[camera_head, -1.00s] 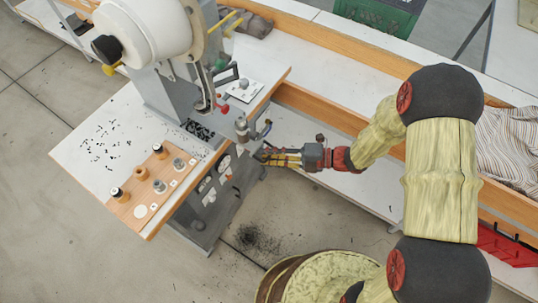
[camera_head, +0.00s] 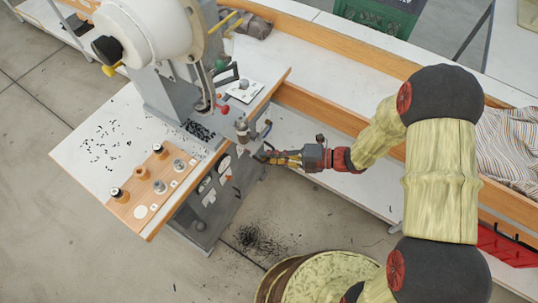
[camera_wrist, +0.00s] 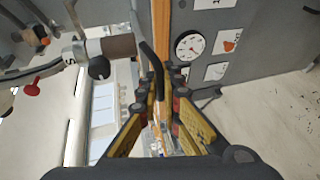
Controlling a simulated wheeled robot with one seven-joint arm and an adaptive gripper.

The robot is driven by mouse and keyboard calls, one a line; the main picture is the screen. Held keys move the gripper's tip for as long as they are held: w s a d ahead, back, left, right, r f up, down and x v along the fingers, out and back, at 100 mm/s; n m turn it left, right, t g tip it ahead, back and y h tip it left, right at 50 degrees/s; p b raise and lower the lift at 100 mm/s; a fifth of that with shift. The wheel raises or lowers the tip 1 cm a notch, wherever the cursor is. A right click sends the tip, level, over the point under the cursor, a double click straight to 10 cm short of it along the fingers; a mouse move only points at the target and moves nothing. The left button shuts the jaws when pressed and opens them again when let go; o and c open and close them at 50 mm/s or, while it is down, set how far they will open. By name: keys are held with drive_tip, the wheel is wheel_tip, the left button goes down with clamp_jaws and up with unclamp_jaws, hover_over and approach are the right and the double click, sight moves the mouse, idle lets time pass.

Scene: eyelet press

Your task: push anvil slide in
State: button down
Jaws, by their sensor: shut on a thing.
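My gripper (camera_head: 268,156) is beside the press table's right edge in the head view. In the wrist view its yellow fingers (camera_wrist: 158,92) are shut on a black bent handle (camera_wrist: 150,64), whose lower end runs between the fingertips. The handle's upper end is near a grey metal cylinder with a brown end (camera_wrist: 118,47), which seems to be part of the anvil slide. In the head view this metal part (camera_head: 242,129) stands at the table edge, below the press head. Whether the handle joins it is not clear.
The eyelet press (camera_head: 165,85) stands on the white-topped table (camera_head: 85,165). A grey panel with a dial (camera_wrist: 189,45) is right of the fingers. A long bench (camera_head: 330,80) lies behind.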

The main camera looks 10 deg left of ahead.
sight(239, 139)
idle(0.3)
drive_tip(key=w+a+p, duration=0.1)
drive_tip(key=a, duration=0.2)
drive_tip(key=w+a+p, duration=0.2)
drive_tip(key=a, duration=0.2)
drive_tip(key=w+a+p, duration=0.1)
drive_tip(key=a, duration=0.2)
drive_tip(key=shift+w+a+p, duration=0.3)
drive_tip(key=shift+a, duration=0.1)
drive_tip(key=c, duration=2.2)
unclamp_jaws()
drive_tip(key=shift+a, duration=0.2)
drive_tip(key=shift+o, duration=1.2)
drive_tip(key=shift+d, duration=0.15)
